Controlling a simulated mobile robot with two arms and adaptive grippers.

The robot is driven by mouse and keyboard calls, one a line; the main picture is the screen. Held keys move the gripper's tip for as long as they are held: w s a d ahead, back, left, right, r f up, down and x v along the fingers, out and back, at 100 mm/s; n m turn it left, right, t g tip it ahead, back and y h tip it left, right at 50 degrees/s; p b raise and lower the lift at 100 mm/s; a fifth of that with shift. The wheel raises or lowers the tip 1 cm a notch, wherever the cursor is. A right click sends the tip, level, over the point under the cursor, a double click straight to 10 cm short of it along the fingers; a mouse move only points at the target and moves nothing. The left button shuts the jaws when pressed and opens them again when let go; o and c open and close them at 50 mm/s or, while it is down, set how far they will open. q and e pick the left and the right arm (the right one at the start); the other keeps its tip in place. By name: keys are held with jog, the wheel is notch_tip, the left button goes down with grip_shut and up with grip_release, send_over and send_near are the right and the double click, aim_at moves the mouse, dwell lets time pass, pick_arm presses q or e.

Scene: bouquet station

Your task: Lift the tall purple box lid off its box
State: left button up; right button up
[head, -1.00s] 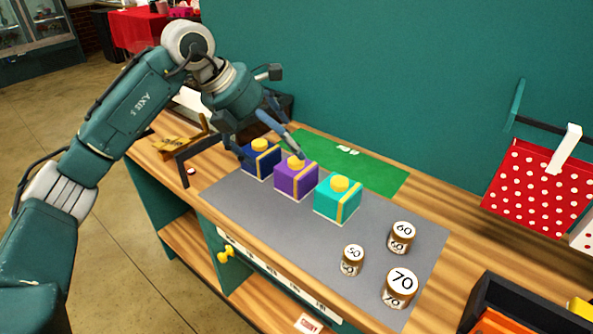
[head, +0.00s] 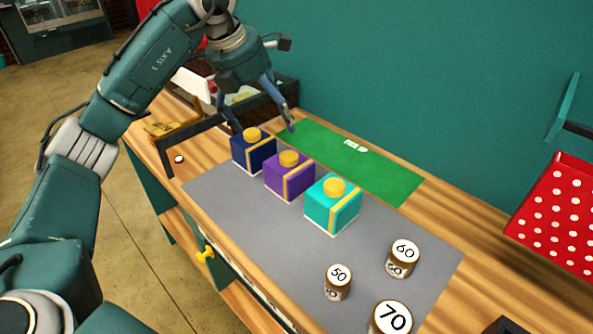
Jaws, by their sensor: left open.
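The purple box (head: 282,184) stands in the middle of a row of three boxes, with its lid on and a round yellow knob (head: 289,158) on top. The dark blue box (head: 249,157) stands to its left and the teal box (head: 325,212) to its right, both with yellow knobs. My left gripper (head: 264,131) is open and empty. Its fingers point down, spread behind and to either side of the dark blue box's knob, up and left of the purple box. Whether it touches anything cannot be told. My right gripper is not in view.
The boxes stand on a grey mat (head: 238,212), with a green mat (head: 375,171) behind. Jars marked 50 (head: 338,284), 60 (head: 402,260) and 70 (head: 391,318) stand at the front right. A dark tray (head: 205,133) lies at the left back. A teal wall closes the back.

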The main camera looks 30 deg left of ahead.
pick_arm(q)
jog(key=b, duration=0.3)
send_near(283, 159)
jog(key=x, duration=0.6)
jog(key=shift+w+a+r+b, duration=0.15)
jog(key=shift+w+a+b, duration=0.1)
jog(key=shift+w+b, duration=0.15)
jog(key=x, duration=0.1)
jog(key=p+x, duration=0.1)
jog(key=x, duration=0.2)
jog(key=shift+s+d+f+p, duration=0.3)
jog(key=shift+f, duration=0.15)
jog(key=shift+w+f, duration=0.25)
jog(key=shift+f, duration=0.2)
jog(key=shift+s, duration=0.15)
jog(key=c, duration=1.4)
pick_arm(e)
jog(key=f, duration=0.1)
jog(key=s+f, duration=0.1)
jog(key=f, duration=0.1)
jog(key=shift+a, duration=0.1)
